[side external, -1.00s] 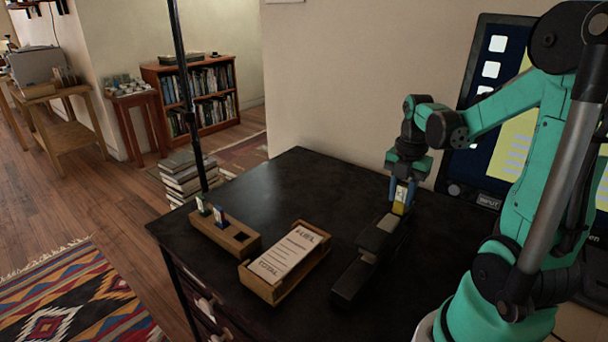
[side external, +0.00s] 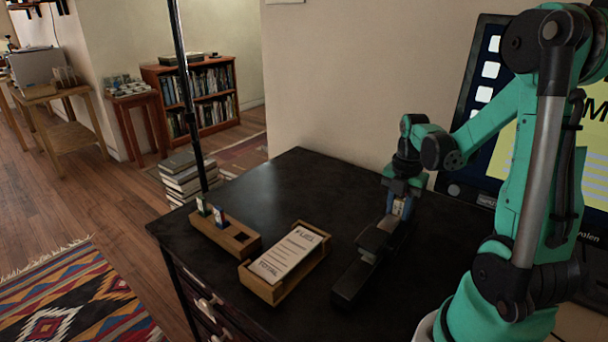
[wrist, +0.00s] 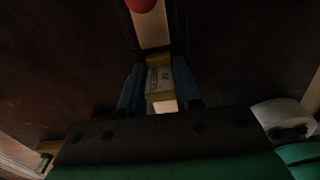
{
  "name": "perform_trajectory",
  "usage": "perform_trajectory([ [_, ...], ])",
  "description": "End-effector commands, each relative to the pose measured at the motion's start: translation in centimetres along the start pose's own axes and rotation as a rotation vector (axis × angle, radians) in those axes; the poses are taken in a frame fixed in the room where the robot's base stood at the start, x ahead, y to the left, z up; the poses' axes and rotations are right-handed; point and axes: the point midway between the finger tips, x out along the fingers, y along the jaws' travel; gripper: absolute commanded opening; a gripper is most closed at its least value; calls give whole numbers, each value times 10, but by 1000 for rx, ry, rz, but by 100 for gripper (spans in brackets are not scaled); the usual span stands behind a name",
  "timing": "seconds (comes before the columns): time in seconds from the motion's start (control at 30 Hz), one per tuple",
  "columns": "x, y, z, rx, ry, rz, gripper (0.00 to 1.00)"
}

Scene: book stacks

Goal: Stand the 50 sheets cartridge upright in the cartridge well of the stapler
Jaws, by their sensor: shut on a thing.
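My gripper (side external: 401,204) points down over the rear end of the dark stapler (side external: 352,277) on the black desk. It is shut on a small pale cartridge with yellow on it (side external: 399,207). In the wrist view the cartridge (wrist: 159,83) sits between the two blue fingers (wrist: 160,88), with printed marks that I cannot read for certain. The cartridge looks upright, with its lower end at the rear of the stapler. The well is hidden by the fingers and cartridge, so I cannot tell how deep it sits.
A wooden block (side external: 227,238) left of the stapler holds two small cartridges, one white-green and one blue, beside an empty slot. A wooden tray (side external: 264,291) with printed paper slips stands between block and stapler. A screen (side external: 483,90) stands behind my arm. The desk's back middle is clear.

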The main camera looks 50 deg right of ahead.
Motion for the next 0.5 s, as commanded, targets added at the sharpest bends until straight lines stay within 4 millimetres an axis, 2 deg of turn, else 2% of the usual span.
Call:
perform_trajectory([
  [0.1,3,0,1,0,-10,8,0],
  [0.13,3,0,1,0,-10,8,31],
  [0.23,3,0,1,0,-10,8,60],
  [0.27,3,0,1,0,-10,8,65],
  [0.5,-9,1,1,0,-9,8,65],
])
